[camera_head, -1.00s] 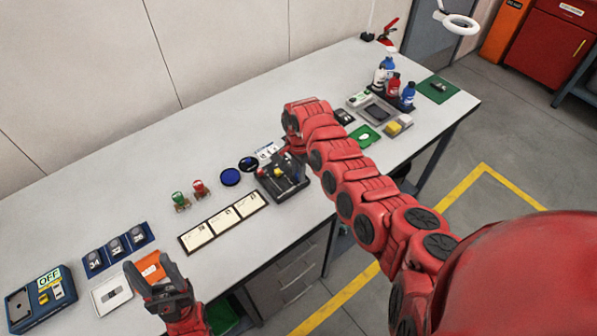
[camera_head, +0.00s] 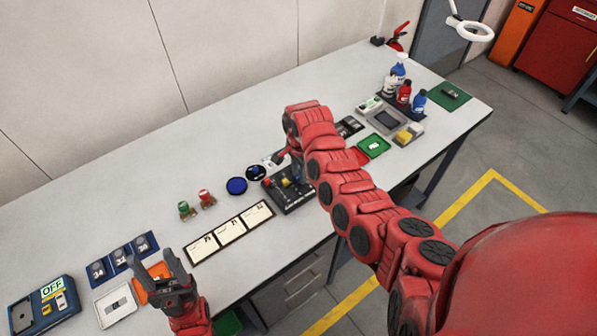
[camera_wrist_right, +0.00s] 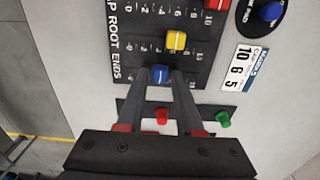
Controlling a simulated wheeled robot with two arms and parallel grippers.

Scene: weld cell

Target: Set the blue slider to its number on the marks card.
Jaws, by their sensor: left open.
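The black slider panel (camera_wrist_right: 120,45) fills the upper middle of the right wrist view; it also shows in the head view (camera_head: 290,205). The blue slider (camera_wrist_right: 160,75) stands between the fingertips of my right gripper (camera_wrist_right: 161,80), past the 2; its exact mark is covered. Whether the fingers press on it is unclear. The yellow slider (camera_wrist_right: 176,41) is near 6, and the red slider (camera_wrist_right: 215,4) is near 10. The white marks card (camera_wrist_right: 240,68) right of the panel reads 10, 6, 5.
A black dial with a blue knob (camera_wrist_right: 270,12) is beside the card. Red (camera_wrist_right: 162,117) and green (camera_wrist_right: 223,119) knobs lie close to my right fingers. Three framed cards (camera_head: 230,232) lie left of the panel. Bottles (camera_head: 404,94) stand at the far right.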

